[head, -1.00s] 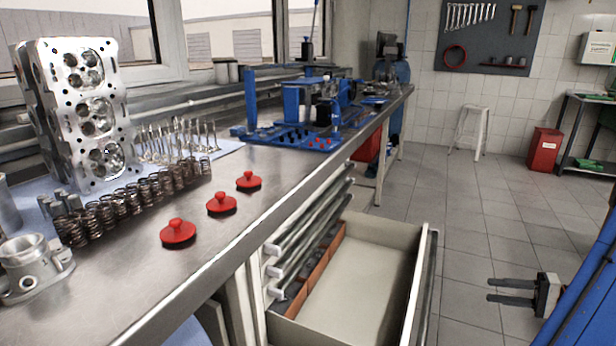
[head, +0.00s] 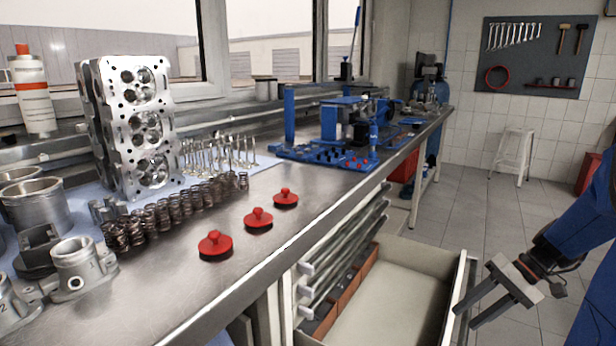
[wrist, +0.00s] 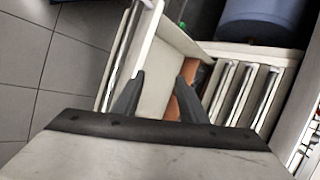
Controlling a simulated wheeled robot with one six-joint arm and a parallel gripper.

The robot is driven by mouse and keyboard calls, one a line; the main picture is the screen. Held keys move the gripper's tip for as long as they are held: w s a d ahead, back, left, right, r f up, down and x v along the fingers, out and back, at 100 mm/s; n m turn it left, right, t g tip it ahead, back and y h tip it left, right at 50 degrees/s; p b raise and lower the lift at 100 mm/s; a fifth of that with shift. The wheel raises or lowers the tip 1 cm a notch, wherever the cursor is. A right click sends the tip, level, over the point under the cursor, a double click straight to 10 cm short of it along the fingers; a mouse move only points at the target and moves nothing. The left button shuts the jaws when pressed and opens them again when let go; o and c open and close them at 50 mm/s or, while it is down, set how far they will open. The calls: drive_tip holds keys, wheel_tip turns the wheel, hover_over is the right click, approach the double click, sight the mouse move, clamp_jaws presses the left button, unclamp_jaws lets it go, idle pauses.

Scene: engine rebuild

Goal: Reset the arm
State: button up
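My gripper (head: 468,318) is at the lower right of the head view, beside the right wall of an open drawer (head: 463,285). Its two dark fingers are apart with nothing between them. In the wrist view my gripper (wrist: 160,95) shows its fingers spread, with the open drawer (wrist: 150,95) beyond them. My blue arm runs up to the right edge of the head view.
Three red-handled pieces (head: 258,219) lie along the steel workbench (head: 215,290). A cylinder head (head: 145,125), springs (head: 170,213) and valves (head: 222,155) stand behind them. Floor (head: 460,215) behind the open drawer is clear.

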drive_tip(key=s+a+r+n+t+h, duration=0.1)
drive_tip(key=s+a+r+t+h, duration=0.1)
drive_tip(key=s+a, duration=0.5)
drive_tip(key=s+a+r+n+t+h, duration=0.2)
drive_tip(key=s+a+r+h, duration=0.2)
drive_tip(key=s+a+h, duration=0.2)
drive_tip(key=shift+s+a+r, duration=0.35)
drive_tip(key=shift+s+r, duration=0.05)
